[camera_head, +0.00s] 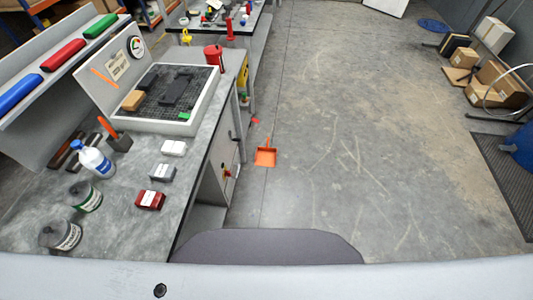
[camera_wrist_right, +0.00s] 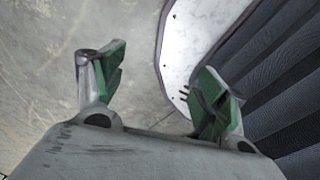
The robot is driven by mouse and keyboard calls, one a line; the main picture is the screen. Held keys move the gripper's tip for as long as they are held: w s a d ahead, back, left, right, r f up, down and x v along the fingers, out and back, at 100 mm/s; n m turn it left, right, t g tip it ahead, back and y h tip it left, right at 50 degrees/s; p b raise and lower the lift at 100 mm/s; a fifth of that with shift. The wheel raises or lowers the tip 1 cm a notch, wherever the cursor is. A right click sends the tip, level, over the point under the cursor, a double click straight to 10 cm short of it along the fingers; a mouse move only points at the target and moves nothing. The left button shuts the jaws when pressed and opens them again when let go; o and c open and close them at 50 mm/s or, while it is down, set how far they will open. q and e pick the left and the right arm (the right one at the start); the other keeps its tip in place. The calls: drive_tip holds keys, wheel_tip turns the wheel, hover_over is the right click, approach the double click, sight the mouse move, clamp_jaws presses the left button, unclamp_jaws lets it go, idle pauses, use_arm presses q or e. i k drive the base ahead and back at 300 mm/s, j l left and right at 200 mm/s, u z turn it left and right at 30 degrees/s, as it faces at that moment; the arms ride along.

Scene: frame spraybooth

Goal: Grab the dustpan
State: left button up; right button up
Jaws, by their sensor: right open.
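An orange dustpan (camera_head: 266,156) lies on the grey floor just right of the workbench, with its handle pointing away from me. My right gripper (camera_wrist_right: 162,85) shows in the right wrist view with its two green-padded fingers spread wide and nothing between them. Behind the fingers that view shows bare floor and part of my own body. The dustpan is not in the right wrist view. Neither gripper shows in the head view.
The workbench (camera_head: 130,219) on the left holds a bottle (camera_head: 93,160), cans (camera_head: 84,197), small boxes (camera_head: 150,200) and a framed tray (camera_head: 205,112). Cardboard boxes (camera_head: 490,75) stand at the far right. The floor (camera_head: 370,130) between is clear.

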sight(265, 155)
drive_tip(key=i+l+z, duration=0.55)
drive_tip(key=i+l, duration=0.2)
drive_tip(key=i, duration=0.15)
drive_tip(key=i+l+z, duration=0.2)
drive_tip(key=i, duration=0.25)
drive_tip(key=i+z, duration=0.2)
drive_tip(key=i, duration=1.1)
drive_tip(key=i+u, duration=0.3)
drive_tip(key=i+l+u, duration=0.15)
drive_tip(key=i+u, duration=0.15)
drive_tip(key=i, duration=0.2)
drive_tip(key=i+u, duration=0.3)
drive_tip(key=u, duration=0.15)
drive_tip(key=i+l+u, duration=0.15)
drive_tip(key=u, duration=0.3)
drive_tip(key=i+u, duration=0.25)
drive_tip(key=u, duration=0.2)
drive_tip(key=i+l+u, duration=0.15)
drive_tip(key=u, duration=0.3)
drive_tip(key=i+l+u, duration=0.25)
drive_tip(key=u, duration=0.2)
drive_tip(key=i+l+u, duration=0.15)
drive_tip(key=u, duration=0.3)
drive_tip(key=l, duration=0.1)
